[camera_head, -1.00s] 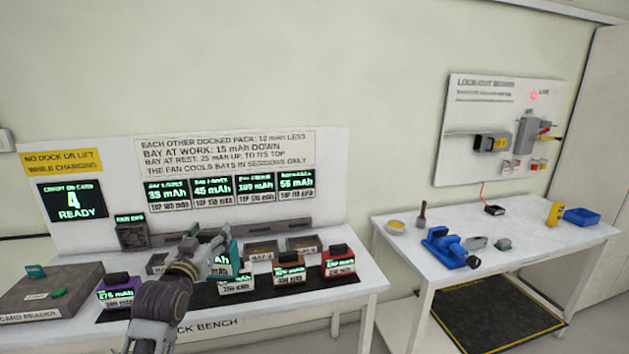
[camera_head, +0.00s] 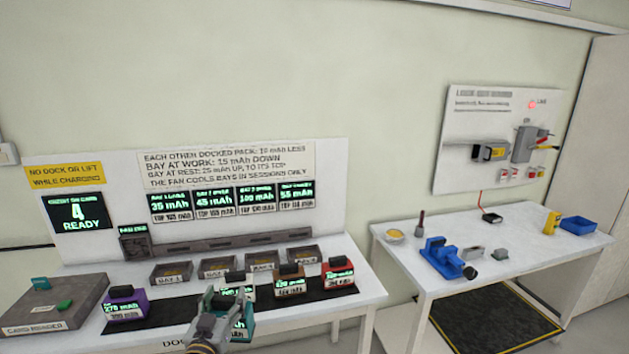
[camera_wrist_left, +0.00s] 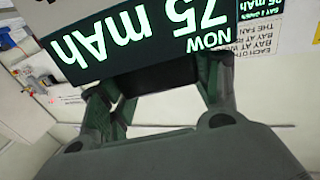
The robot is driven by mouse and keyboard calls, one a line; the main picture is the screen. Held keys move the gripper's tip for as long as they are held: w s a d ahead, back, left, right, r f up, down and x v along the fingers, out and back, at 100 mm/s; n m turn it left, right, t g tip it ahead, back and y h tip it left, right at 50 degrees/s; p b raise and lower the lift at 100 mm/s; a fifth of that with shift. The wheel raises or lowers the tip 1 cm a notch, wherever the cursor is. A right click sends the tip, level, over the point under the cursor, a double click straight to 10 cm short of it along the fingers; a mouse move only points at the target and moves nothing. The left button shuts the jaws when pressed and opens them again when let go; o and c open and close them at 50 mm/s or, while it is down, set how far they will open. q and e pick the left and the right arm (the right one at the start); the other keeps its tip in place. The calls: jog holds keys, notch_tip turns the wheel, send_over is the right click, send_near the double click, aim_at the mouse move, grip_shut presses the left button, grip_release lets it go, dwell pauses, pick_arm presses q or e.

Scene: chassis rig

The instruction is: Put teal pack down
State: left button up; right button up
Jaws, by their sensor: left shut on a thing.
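The teal pack (camera_head: 247,322) is at the front of the bench, partly hidden behind my left gripper (camera_head: 224,303), which is shut on it. In the left wrist view the pack's dark face (camera_wrist_left: 120,38) shows lit text reading 75 mAh, and the fingers (camera_wrist_left: 160,88) close around its black top grip. I cannot tell whether the pack's base touches the bench or mat. My right gripper is not in view.
On the dark mat (camera_head: 180,313) stand a purple pack (camera_head: 125,304), a white pack (camera_head: 238,284), a brown pack (camera_head: 289,282) and a red pack (camera_head: 338,275). Several empty bays (camera_head: 217,267) lie behind. A card reader (camera_head: 55,302) is at left.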

pick_arm(q)
jog(key=s+d+f+p, duration=0.1)
jog(key=s+f+p, duration=0.3)
jog(key=s+f, duration=0.4)
jog(key=shift+s+f, duration=0.3)
jog(key=shift+f, duration=0.05)
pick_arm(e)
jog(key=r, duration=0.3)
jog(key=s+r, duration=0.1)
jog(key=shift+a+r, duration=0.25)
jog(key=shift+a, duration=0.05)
pick_arm(q)
jog(key=shift+f, duration=0.2)
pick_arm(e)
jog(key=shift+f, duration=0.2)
pick_arm(q)
notch_tip(320, 180, down, 4)
jog(key=b, duration=0.4)
jog(key=shift+f, duration=0.15)
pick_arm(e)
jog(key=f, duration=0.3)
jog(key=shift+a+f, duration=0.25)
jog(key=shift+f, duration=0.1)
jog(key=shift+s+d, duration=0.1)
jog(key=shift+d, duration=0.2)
